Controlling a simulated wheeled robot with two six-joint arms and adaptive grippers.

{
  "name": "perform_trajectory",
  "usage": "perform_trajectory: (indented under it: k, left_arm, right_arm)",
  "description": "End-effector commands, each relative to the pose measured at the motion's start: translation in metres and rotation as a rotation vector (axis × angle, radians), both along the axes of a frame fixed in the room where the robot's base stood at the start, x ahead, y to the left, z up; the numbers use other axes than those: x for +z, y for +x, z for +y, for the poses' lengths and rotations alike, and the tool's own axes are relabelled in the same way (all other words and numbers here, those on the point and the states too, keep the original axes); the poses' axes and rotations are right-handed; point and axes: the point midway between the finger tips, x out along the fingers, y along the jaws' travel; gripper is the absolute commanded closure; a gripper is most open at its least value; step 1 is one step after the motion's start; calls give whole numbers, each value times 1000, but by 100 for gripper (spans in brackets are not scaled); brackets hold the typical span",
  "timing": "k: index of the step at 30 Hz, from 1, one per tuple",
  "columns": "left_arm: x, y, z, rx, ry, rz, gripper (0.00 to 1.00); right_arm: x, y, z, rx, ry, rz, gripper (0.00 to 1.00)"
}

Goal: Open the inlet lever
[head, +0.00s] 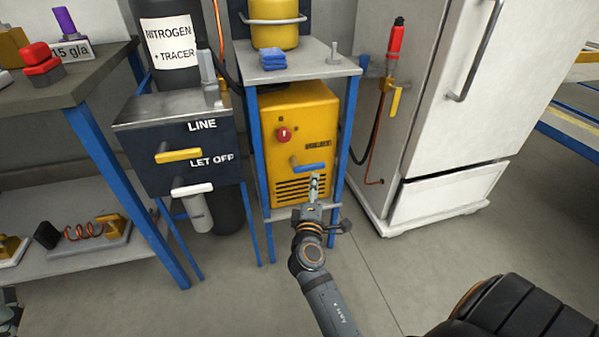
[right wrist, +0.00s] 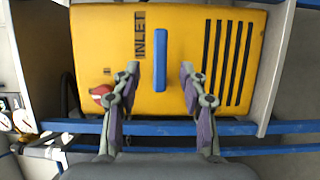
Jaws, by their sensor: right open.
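The inlet lever is a blue bar (head: 309,167) on the front of a yellow machine (head: 300,112), lying roughly level in the head view. In the right wrist view the blue lever (right wrist: 160,48) appears upright beside the black word INLET, because that view is turned. My right gripper (head: 314,182) is open and empty, just in front of and below the lever. In the right wrist view its two fingers stand apart on either side of the lever's lower end, with no contact visible. A dark part at the lower left edge may be my left gripper (head: 9,312); its fingers cannot be made out.
A red knob (head: 284,134) sits above and left of the lever. A blue-framed stand (head: 325,68) surrounds the machine, its posts close on both sides. A panel with a yellow handle (head: 178,156) and white handle (head: 192,188) is to the left, a white cabinet (head: 440,110) to the right.

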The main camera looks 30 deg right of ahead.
Motion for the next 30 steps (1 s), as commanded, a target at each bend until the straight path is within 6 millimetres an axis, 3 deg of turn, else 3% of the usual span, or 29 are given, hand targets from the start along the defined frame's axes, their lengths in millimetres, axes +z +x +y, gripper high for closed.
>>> perform_trajectory:
  k: [9,15,26,30]
  left_arm:
    - [-11,1,0,7,1,1,0]
    - [-16,1,0,11,1,1,0]
    - [-16,1,0,13,0,1,0]
    - [-16,1,0,12,-1,1,0]
  right_arm:
    - [0,53,-38,1,-5,-2,57]
    - [-1,75,-55,0,-2,0,57]
    - [0,80,-58,0,0,1,58]
    - [0,79,-58,0,1,1,77]
